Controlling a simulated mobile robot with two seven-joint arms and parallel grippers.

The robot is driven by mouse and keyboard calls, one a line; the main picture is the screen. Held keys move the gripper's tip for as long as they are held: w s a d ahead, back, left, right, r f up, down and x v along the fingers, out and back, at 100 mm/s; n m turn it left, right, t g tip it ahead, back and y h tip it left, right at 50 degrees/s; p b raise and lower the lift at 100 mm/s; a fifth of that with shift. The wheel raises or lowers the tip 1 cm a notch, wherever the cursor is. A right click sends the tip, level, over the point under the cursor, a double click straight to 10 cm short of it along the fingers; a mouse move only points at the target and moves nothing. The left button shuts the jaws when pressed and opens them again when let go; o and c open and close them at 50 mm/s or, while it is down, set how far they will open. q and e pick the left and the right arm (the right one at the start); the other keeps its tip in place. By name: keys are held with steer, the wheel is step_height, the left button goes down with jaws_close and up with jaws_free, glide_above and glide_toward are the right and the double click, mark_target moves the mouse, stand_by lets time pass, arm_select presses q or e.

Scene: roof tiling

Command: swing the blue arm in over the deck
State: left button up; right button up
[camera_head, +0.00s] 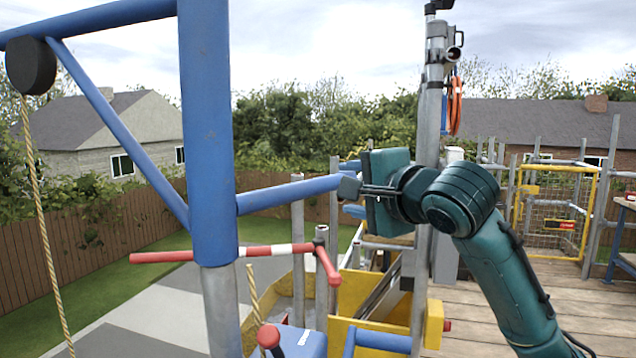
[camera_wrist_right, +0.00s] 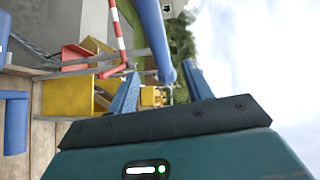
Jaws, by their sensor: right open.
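The blue arm (camera_head: 90,19) runs from the top of a thick blue post (camera_head: 207,130) out to the left, with a diagonal brace under it. A black pulley wheel (camera_head: 31,66) hangs at its outer part with a rope (camera_head: 47,230) hanging down. A blue handle bar (camera_head: 290,193) sticks out from the post to the right. My right gripper (camera_head: 350,188) is at the bar's free end. In the right wrist view the bar (camera_wrist_right: 154,38) ends between the open fingers (camera_wrist_right: 160,88); I cannot tell whether they touch it. My left gripper is not in view.
A red-and-white rail (camera_head: 255,250) and yellow box parts (camera_head: 350,293) lie below the bar. A grey upright pole (camera_head: 428,150) stands behind my right wrist. The wooden deck (camera_head: 480,310) extends right. Beyond the post are paving and lawn.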

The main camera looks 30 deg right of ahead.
mark_target(326, 185)
steer(key=w+p, duration=0.1)
steer(key=w, duration=0.5)
steer(key=w+f+p, duration=0.1)
steer(key=w, duration=0.2)
steer(key=shift+w+d+f+p, duration=0.1)
steer(key=shift+w+d+p, duration=0.1)
steer(key=shift+d+p, duration=0.15)
steer(key=shift+w+d+f, duration=0.1)
steer(key=shift+w+f, duration=0.1)
steer(key=shift+w, duration=0.4)
steer(key=shift+c, duration=0.5)
jaws_close()
